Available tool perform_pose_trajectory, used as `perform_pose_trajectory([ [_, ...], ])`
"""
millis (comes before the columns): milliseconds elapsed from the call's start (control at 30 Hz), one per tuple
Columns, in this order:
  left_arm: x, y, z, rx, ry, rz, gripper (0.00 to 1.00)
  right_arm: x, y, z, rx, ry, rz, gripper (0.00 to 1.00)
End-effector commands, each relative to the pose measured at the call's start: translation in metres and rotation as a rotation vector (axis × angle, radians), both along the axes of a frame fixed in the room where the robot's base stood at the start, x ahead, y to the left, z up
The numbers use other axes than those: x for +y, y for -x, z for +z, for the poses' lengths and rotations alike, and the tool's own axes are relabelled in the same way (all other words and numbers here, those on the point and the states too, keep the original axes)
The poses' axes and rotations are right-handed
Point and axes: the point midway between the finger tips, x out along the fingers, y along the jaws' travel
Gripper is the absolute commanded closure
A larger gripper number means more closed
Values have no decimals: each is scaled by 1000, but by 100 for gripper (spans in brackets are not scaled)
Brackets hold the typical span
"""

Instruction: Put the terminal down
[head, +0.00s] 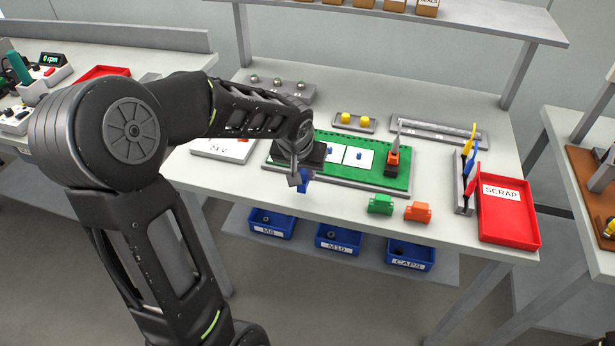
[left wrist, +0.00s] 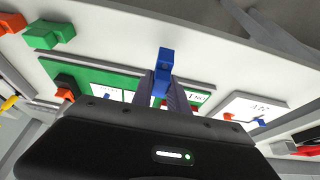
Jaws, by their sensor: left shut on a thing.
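My left gripper (head: 297,179) is shut on a blue terminal (head: 304,182) near the front left edge of the green board (head: 390,176). In the left wrist view the blue terminal (left wrist: 165,72) stands up between the two fingertips. I cannot tell whether it touches the table. A green terminal (head: 381,204) and an orange terminal (head: 418,212) sit apart on the bare table in front of the board. My right gripper does not show.
A red scrap tray (head: 508,236) stands at the right edge, beside a rack with coloured upright tools (head: 467,175). An orange and black piece (head: 392,160) stands on the board. Blue bins (head: 338,239) sit below the table.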

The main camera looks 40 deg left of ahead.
Motion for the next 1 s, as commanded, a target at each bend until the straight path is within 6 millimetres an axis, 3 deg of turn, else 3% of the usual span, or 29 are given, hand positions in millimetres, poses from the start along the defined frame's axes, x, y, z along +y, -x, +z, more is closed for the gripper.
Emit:
perform_pose_trajectory([
  [267,0,0,-1,0,0,0,100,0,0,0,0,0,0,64],
  [600,0,0,-38,0,1,-1,100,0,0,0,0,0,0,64],
  [967,0,0,-42,-1,1,0,100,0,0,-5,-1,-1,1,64],
  [1000,0,0,-41,-1,1,0,80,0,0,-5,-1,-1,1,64],
])
